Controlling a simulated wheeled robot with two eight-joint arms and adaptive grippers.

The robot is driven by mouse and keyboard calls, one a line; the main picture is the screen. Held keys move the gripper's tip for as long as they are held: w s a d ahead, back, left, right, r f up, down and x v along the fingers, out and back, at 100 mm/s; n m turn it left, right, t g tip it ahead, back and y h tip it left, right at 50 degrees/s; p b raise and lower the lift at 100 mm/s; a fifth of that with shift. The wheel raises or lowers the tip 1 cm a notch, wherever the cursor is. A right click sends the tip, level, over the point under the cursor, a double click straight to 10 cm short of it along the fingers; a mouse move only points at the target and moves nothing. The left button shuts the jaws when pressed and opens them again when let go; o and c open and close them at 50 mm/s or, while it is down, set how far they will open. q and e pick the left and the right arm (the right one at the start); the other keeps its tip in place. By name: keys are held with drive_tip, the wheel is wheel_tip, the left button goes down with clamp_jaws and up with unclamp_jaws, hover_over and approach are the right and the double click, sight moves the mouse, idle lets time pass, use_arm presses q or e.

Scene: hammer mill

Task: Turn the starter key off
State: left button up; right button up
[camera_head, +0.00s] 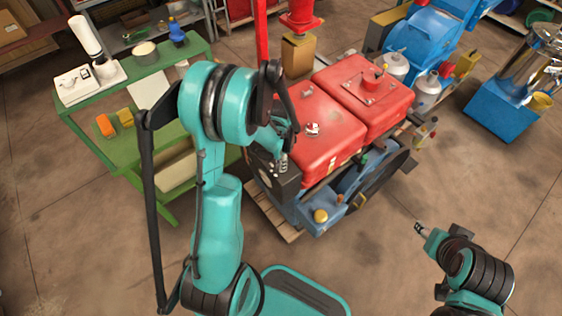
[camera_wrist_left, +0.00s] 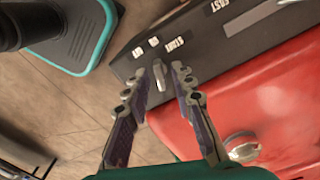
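The starter key (camera_wrist_left: 160,77) is a small grey piece standing on a dark control panel (camera_wrist_left: 205,38). White labels lie beside it; one reads START. In the left wrist view my left gripper (camera_wrist_left: 159,71) is open, one finger on each side of the key. I cannot tell whether either finger touches it. In the head view the left gripper (camera_head: 283,163) is at the dark panel (camera_head: 267,176) on the engine's near left end, and the key is too small to make out. My right gripper (camera_head: 418,228) is right of the engine, away from the panel; its fingers are too small to judge.
The red engine (camera_head: 325,140) stands on a wooden pallet, with a blue machine (camera_head: 425,42) behind it. A green workbench (camera_head: 150,128) holding tools stands at left. A blue-based metal vessel (camera_head: 503,102) is at right.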

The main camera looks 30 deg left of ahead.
use_arm(q)
clamp_jaws()
drive_tip(key=shift+n, duration=0.4)
drive_tip(key=n+b, duration=0.1)
drive_tip(key=n, duration=0.1)
drive_tip(key=shift+n, duration=0.4)
drive_tip(key=shift+n+b, duration=0.6)
drive_tip(key=shift+n, duration=1.5)
drive_tip(key=shift+o, duration=1.9)
unclamp_jaws()
